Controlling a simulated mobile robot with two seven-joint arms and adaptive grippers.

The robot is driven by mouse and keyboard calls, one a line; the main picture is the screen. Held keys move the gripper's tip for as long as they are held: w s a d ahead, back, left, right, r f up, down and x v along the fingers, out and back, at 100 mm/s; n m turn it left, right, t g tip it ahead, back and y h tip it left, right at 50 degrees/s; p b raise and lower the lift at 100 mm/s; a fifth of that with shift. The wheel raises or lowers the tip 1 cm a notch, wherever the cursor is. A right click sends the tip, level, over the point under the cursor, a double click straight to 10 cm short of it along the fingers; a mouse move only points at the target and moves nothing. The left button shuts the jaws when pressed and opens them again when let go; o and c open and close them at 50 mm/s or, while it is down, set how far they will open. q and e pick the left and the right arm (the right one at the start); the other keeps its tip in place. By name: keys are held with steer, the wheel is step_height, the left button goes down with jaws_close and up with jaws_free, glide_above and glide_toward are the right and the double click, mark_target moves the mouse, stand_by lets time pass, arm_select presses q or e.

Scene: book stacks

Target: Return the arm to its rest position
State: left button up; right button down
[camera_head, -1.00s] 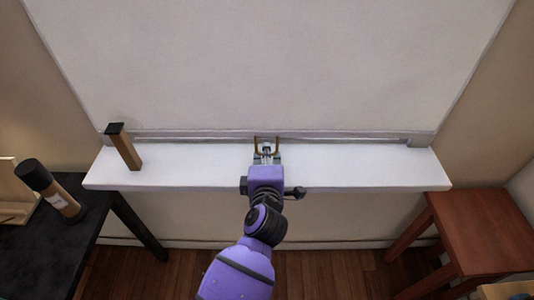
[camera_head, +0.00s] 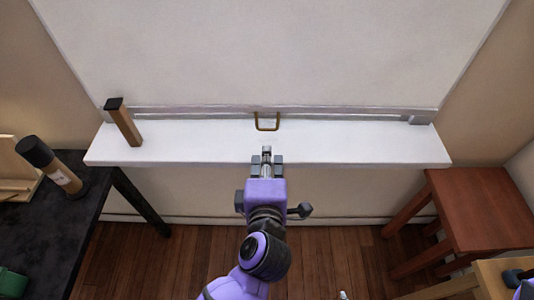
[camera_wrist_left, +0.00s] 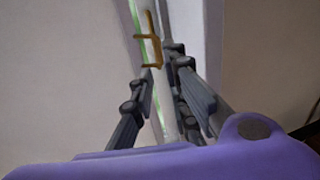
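My left arm reaches up from the bottom middle of the head view, with purple and dark links. Its left gripper (camera_head: 266,161) is open and empty, at the front edge of a white ledge (camera_head: 360,145). A brass U-shaped handle (camera_head: 267,128) on the bottom rail of a large white panel (camera_head: 270,55) is beyond the fingertips, apart from them. In the left wrist view the gripper's two dark fingers (camera_wrist_left: 160,85) stand apart, with the brass handle (camera_wrist_left: 151,50) beyond them.
A tall brown block with a dark top (camera_head: 126,125) stands on the ledge's left end. A dark table (camera_head: 50,250) at left holds a brown bottle (camera_head: 58,172). A reddish stool (camera_head: 475,200) stands at right. Wooden floor (camera_head: 330,250) lies below.

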stand_by(0.4)
